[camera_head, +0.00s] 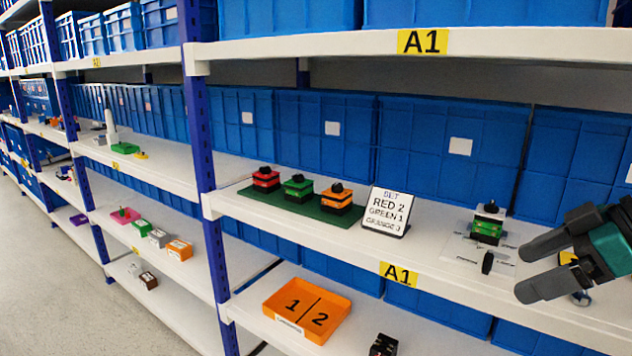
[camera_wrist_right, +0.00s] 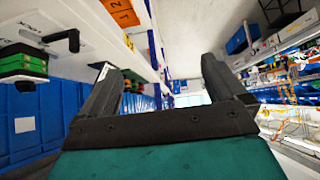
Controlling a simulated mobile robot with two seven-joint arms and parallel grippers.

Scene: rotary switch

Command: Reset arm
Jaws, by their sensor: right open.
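Three rotary switches stand on a dark green mat (camera_head: 312,208) on the middle shelf: a red one (camera_head: 266,179), a green one (camera_head: 298,188) and an orange one (camera_head: 337,198), each with a black knob on top. A small sign (camera_head: 387,211) beside them reads "SET RED 2 GREEN 1 ORANGE 3", its last line hard to read. My right gripper (camera_head: 524,270) is at the right of the head view, open and empty, in front of the shelf edge. Its two fingers also show in the right wrist view (camera_wrist_right: 155,85). My left gripper is not in view.
An orange tray (camera_head: 307,310) marked 1 and 2 sits on the lower shelf. Blue bins (camera_head: 424,144) line the back.

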